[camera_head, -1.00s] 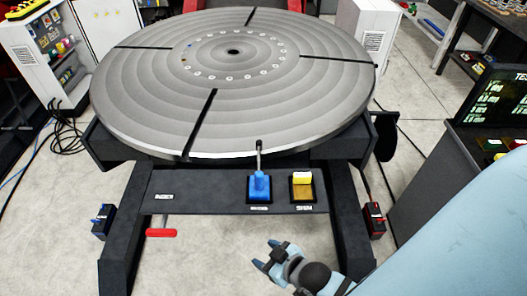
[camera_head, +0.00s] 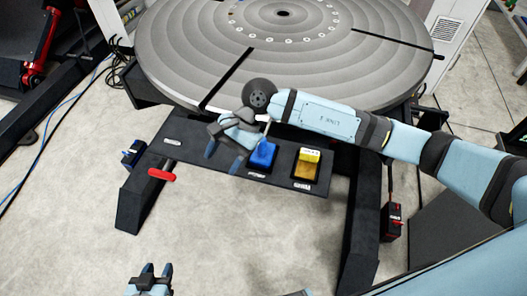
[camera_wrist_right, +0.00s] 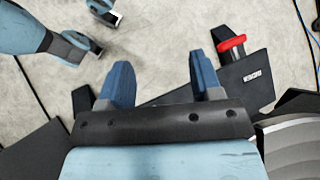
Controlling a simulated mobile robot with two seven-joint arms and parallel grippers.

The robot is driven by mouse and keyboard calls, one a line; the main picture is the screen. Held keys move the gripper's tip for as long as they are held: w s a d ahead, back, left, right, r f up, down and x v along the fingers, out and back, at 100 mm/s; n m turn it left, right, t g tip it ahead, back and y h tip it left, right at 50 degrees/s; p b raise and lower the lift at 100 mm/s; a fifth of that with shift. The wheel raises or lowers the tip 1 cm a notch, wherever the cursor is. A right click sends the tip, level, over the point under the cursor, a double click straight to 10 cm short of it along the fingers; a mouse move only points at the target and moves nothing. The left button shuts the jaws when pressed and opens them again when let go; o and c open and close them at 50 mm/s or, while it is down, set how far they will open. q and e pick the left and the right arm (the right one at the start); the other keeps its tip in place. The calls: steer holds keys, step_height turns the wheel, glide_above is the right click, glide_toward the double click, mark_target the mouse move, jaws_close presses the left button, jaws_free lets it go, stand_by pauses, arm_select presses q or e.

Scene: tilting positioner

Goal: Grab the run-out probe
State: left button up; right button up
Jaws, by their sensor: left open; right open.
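The run-out probe is most likely the blue piece (camera_head: 262,157) with a thin upright rod, standing on the dark shelf (camera_head: 190,150) in front of the round table. Its upper part is partly hidden by my right arm in the head view. My right gripper (camera_head: 222,158) is open and empty, just left of the blue piece and above the shelf. In the right wrist view its open fingers (camera_wrist_right: 160,75) point over the shelf and floor, and the blue piece is not visible there. My left gripper (camera_head: 157,270) is open and empty, low at the bottom edge.
A yellow block (camera_head: 307,158) sits on the shelf right of the blue piece. A red handle (camera_head: 161,174) sticks out from the shelf's left front; it also shows in the wrist view (camera_wrist_right: 231,43). The large round table (camera_head: 300,60) rises behind. Floor in front is clear.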

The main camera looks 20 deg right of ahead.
mark_target(262, 145)
steer(key=w+d+r+n+t+h, duration=0.1)
steer(key=w+d+n+t+h, duration=0.25)
steer(key=w+d+h, duration=0.7)
steer(key=f+y, duration=0.1)
steer(key=f, duration=0.1)
steer(key=s+d+f+p, duration=0.1)
steer(key=f, duration=0.1)
steer(key=f+y, duration=0.1)
steer(key=f, duration=0.1)
steer(key=shift+s+d+f+n+y, duration=0.2)
steer(key=shift+s+f+n+y, duration=0.05)
steer(key=shift+f+n+y, duration=0.1)
steer(key=shift+f, duration=0.6)
steer(key=f, duration=0.1)
steer(key=f+p, duration=0.1)
steer(key=f, duration=0.1)
steer(key=f+p, duration=0.1)
steer(key=shift+w+d+f, duration=0.1)
steer(key=shift+w+f, duration=0.05)
steer(key=shift+w, duration=0.1)
steer(key=shift+f, duration=0.35)
jaws_close()
